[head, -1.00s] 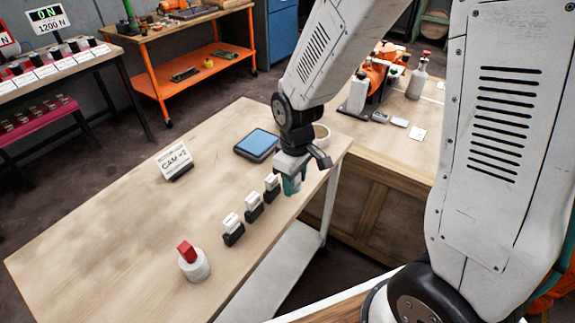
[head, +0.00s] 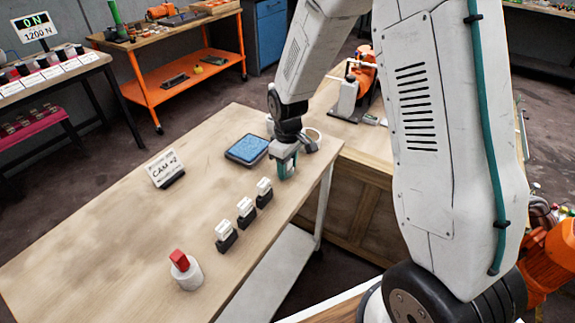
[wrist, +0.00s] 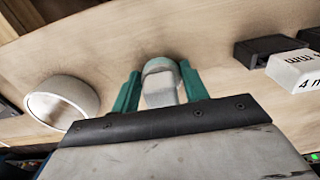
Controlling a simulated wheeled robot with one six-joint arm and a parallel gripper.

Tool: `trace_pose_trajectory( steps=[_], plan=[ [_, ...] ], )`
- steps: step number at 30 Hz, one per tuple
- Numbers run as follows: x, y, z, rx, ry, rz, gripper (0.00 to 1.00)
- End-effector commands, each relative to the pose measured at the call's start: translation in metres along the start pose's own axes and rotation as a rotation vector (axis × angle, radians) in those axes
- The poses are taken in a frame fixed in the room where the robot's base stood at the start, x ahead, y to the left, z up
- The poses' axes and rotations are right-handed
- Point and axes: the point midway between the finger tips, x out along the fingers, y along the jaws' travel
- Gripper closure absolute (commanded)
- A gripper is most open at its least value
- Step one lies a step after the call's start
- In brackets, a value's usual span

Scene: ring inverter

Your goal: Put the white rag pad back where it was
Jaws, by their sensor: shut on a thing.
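My gripper (head: 287,168) is over the far right part of the wooden table, beyond the row of labelled holders. In the wrist view its two teal fingers (wrist: 160,88) are shut on a small whitish piece with a rounded end, which looks like the white rag pad (wrist: 160,86). The piece is close to the tabletop; I cannot tell if it touches it. In the head view the fingers hide it. A white ring-shaped cup (wrist: 60,102) stands to the left in the wrist view, and beyond my gripper in the head view (head: 312,134).
Several dark holders with white labels (head: 246,212) stand along the table's right edge. A white cylinder with a red block on top (head: 187,273) is at the front. The table's left half (head: 90,240) is clear.

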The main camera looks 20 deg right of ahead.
Motion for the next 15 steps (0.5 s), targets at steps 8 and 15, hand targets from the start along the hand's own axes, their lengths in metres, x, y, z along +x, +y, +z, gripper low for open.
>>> trace_pose_trajectory(
  steps=[8, 15],
  plan=[
    [0.0018, -0.0001, -0.0001, 0.0, 0.001, 0.0, 0.5],
    [0.0015, -0.0001, -0.0001, 0.0, 0.001, 0.0, 0.34]
  ],
)
